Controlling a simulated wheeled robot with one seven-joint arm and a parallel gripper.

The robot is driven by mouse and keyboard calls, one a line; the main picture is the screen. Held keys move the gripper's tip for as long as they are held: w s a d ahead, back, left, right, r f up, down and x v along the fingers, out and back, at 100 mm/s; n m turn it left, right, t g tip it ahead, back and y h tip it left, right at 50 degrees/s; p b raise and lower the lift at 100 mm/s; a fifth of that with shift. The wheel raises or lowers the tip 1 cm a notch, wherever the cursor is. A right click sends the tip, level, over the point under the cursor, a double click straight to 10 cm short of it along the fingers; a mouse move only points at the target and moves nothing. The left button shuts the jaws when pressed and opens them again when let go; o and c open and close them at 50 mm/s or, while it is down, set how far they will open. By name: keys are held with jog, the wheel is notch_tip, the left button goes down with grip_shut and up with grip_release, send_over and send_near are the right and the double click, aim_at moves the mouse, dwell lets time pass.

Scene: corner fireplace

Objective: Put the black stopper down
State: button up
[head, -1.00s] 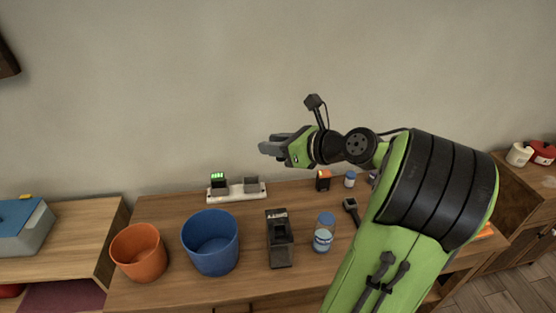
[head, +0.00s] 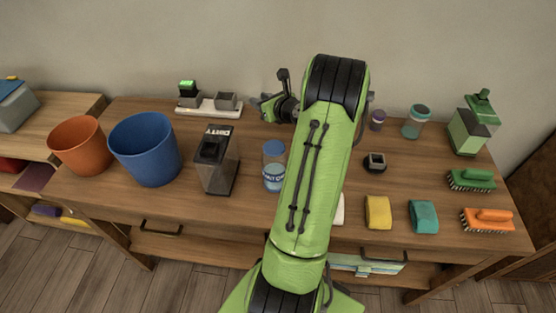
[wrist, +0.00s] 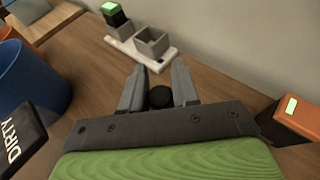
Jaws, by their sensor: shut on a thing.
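My gripper (head: 264,106) is low over the back of the wooden table in the head view, just right of the white tray (head: 208,108). In the wrist view my gripper (wrist: 160,80) is shut on the black stopper (wrist: 160,97), a small dark round piece between the fingers. The stopper cannot be made out in the head view. I cannot tell whether it touches the table. The white tray also shows in the wrist view (wrist: 166,59), ahead of the fingertips, with two square grey holders, one carrying a black block with a green-lit top.
A blue bin (head: 146,150), an orange bin (head: 78,146) and a dark-topped box (head: 217,160) stand at the left. A blue-lidded jar (head: 273,167) is beside my arm. An orange block (wrist: 292,118) is right of my gripper. Bare wood lies around the fingers.

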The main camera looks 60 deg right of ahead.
aim_at(265, 137)
notch_tip(265, 137, down, 11)
jog(key=b, duration=0.5)
jog(key=shift+d+f, duration=0.1)
jog(key=o, duration=1)
jog(key=shift+s+r+p, duration=0.25)
jog(key=shift+r+p, duration=0.05)
jog(key=p+v, duration=0.2)
jog(key=v, duration=0.9)
jog(key=shift+s+p, duration=0.15)
jog(key=shift+p, duration=0.25)
